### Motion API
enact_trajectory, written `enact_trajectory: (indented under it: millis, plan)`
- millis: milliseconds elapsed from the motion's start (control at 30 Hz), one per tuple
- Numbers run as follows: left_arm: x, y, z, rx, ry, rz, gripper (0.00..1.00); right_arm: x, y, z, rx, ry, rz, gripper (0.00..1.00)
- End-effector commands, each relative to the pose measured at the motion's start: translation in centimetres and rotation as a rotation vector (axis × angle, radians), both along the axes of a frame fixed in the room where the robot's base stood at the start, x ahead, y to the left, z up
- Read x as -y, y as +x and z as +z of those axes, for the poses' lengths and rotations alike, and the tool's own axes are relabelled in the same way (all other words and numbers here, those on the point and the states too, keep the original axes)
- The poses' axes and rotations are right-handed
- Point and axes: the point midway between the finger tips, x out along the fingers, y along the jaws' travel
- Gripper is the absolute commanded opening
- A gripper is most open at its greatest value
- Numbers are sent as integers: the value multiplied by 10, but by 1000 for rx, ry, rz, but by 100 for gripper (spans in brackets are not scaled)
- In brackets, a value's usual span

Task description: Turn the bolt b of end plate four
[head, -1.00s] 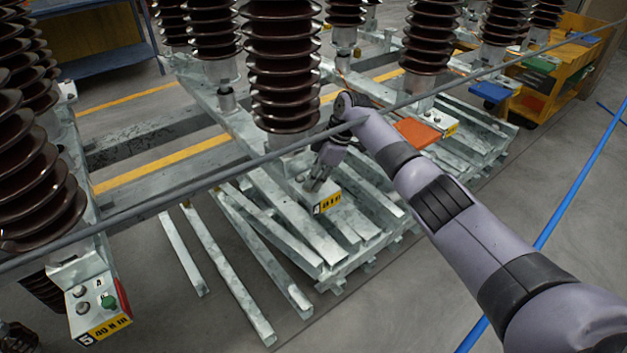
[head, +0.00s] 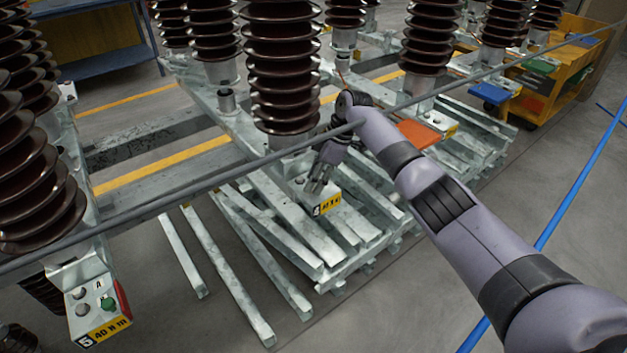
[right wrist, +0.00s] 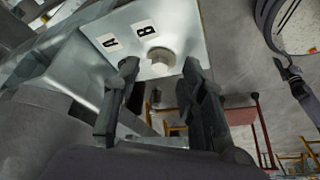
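End plate four (head: 301,186), a galvanized plate with a yellow number label, sits below a brown ribbed insulator in the head view. In the right wrist view, its metal face (right wrist: 185,25) carries white labels A and B. Bolt b (right wrist: 160,60), a light metal bolt head, is beside label B. My right gripper (head: 319,186) is at the plate in the head view. In the right wrist view, the right gripper (right wrist: 160,72) is open, with its fingertips on either side of bolt b and gaps showing. Bolt a is not visible there. My left gripper is not in view.
A grey bar (head: 215,178) crosses the head view in front of the insulators. End plate five (head: 92,305), with a green bolt, is at the lower left. Metal beams (head: 235,290) lie below plate four. A yellow cart (head: 550,85) stands at the back right.

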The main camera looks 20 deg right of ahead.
Motion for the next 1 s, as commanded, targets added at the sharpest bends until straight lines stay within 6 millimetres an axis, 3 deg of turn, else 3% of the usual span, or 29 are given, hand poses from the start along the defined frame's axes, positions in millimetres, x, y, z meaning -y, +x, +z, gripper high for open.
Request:
enact_trajectory:
  millis: [300, 500, 700, 1000]
  plan:
    - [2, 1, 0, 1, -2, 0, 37, 25, -5, 61, 4, 0, -1, 38]
    - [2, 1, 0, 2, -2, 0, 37, 37, -9, 91, 0, -1, -1, 38]
    - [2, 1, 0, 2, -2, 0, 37, 41, -11, 102, -2, 0, 0, 38]
    - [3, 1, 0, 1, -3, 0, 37, 42, -11, 102, -2, 0, 0, 38]
